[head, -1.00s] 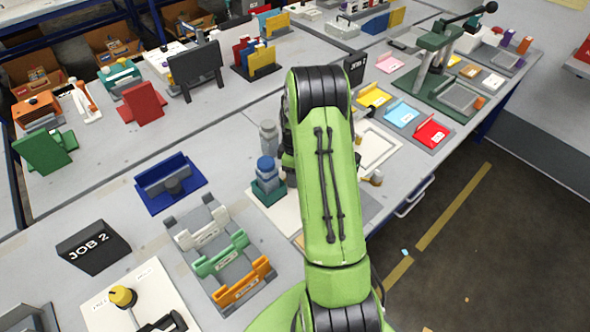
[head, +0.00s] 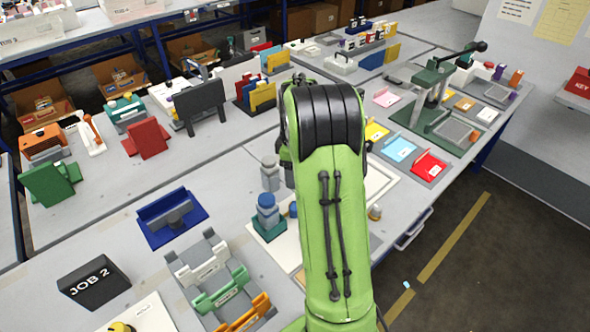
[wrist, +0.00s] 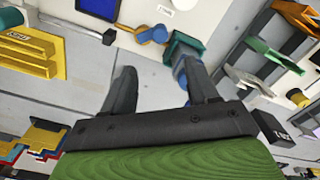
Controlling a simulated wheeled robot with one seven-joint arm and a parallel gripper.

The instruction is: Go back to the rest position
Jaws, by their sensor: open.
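My gripper (wrist: 160,92) shows in the wrist view with its two dark fingers spread apart and nothing between them. In that view the grey table surface lies beyond the fingers. A blue-topped piece on a teal base (wrist: 184,50) appears just beyond the right finger; I cannot tell whether they touch. In the head view my green arm rises over the middle of the table and hides the gripper. The same blue-topped piece (head: 267,212) stands left of the arm.
A blue tray (head: 172,220), a rack with white, green and orange holders (head: 218,277) and a JOB 2 block (head: 93,281) lie at left. A green lever press (head: 432,105) and coloured trays (head: 400,149) stand at right. Open floor lies beyond the right table edge.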

